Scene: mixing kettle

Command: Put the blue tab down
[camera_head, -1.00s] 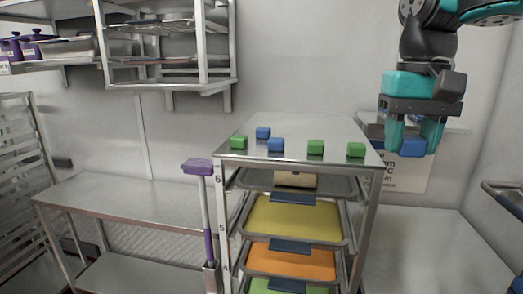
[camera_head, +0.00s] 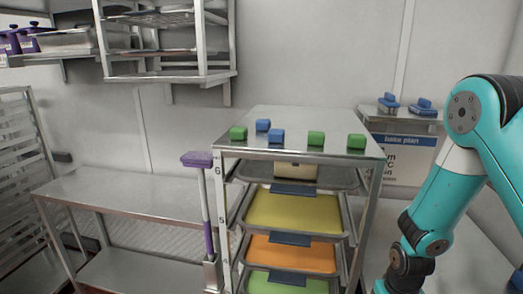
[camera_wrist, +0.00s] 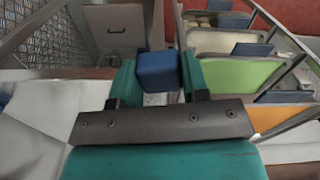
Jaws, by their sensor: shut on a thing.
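My gripper (camera_wrist: 157,75) shows in the wrist view, shut on a blue tab (camera_wrist: 158,70) held between its two teal fingers. In the head view my arm reaches down on the right, and the gripper and held tab are below the picture's edge. Two other blue tabs lie on top of the steel rack: one farther back (camera_head: 263,125) and one in front of it (camera_head: 276,136). In the wrist view the rack's trays are to the right of the held tab, apart from it.
The rack top (camera_head: 290,118) also carries green tabs (camera_head: 316,138) along its front edge. Trays with yellow (camera_head: 295,213) and orange (camera_head: 290,254) contents sit below. A steel bench (camera_head: 130,200) at left has a clear top. A purple-headed tool (camera_head: 197,159) stands beside the rack.

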